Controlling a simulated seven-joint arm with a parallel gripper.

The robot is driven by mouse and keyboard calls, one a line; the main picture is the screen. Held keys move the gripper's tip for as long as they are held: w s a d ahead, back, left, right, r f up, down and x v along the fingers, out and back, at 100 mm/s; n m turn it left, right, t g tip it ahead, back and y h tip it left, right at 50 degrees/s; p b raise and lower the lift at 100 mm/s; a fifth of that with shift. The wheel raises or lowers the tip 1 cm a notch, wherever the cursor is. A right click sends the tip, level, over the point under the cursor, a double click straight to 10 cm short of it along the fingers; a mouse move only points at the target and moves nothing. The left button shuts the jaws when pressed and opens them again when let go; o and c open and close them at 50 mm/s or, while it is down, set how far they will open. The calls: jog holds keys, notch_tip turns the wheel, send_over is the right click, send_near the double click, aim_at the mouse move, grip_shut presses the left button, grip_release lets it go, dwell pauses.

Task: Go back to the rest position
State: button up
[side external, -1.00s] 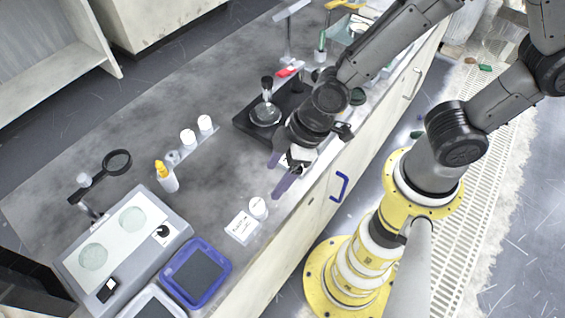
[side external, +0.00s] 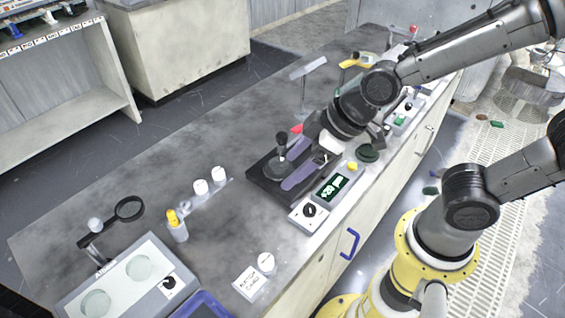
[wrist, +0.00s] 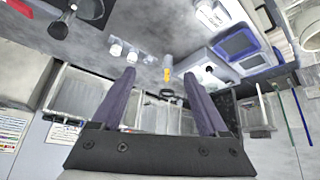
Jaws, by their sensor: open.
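My gripper (side external: 285,173) has two purple fingers, spread apart with nothing between them. In the side view it shows in front of a black stand (side external: 262,181) that bears a round disc and a dark knob, and it hides part of that stand. I cannot tell the height of the fingers above the bench. In the wrist view the fingers of my gripper (wrist: 159,74) point out over the bench and the room, and the gap is empty.
White-capped bottles (side external: 209,182), a yellow-topped bottle (side external: 177,228), a magnifier (side external: 129,209) and a two-disc polisher (side external: 68,296) stand to the left. The bench middle (side external: 235,225) is mostly clear.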

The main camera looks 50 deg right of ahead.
jog(key=s+d+r+m+t+h, duration=0.1)
jog(key=s+d+r+m, duration=0.1)
jog(key=d+r, duration=0.5)
jog(key=s+d+m+g+h, duration=0.1)
jog(key=s+d+m, duration=0.3)
jog(key=s, duration=0.6)
jog(key=shift+d+r+m+h, duration=0.3)
jog(key=shift+d+r+h, duration=0.15)
jog(key=shift+d+h, duration=0.2)
